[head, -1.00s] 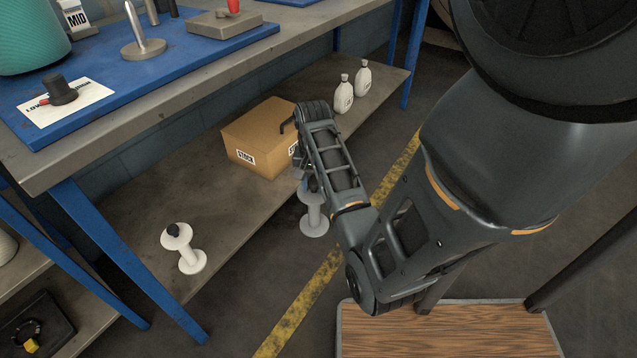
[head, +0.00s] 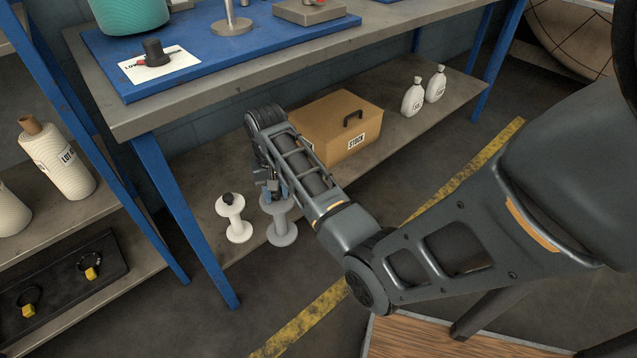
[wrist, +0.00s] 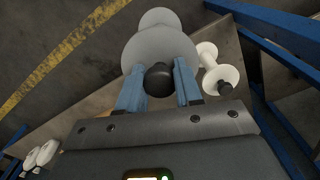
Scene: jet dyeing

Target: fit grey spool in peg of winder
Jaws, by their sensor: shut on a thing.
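The grey spool (head: 282,232) is held upright in front of the lower shelf's edge. My gripper (head: 271,188) is above it; in the wrist view (wrist: 159,85) its blue fingers are shut on the black knob (wrist: 159,78) at the spool's top. The spool's wide flange (wrist: 158,44) shows beyond the fingers. An upright metal peg on a round base (head: 232,24) stands on the blue mat of the bench; its top is cut off, and I cannot tell whether it is the winder's peg.
A white spool (head: 235,222) with a dark knob stands on the lower shelf (head: 200,240), close left of the grey one. A brown stock box (head: 335,125) and two white bottles (head: 412,98) sit farther right. A blue bench leg (head: 185,220) is at left.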

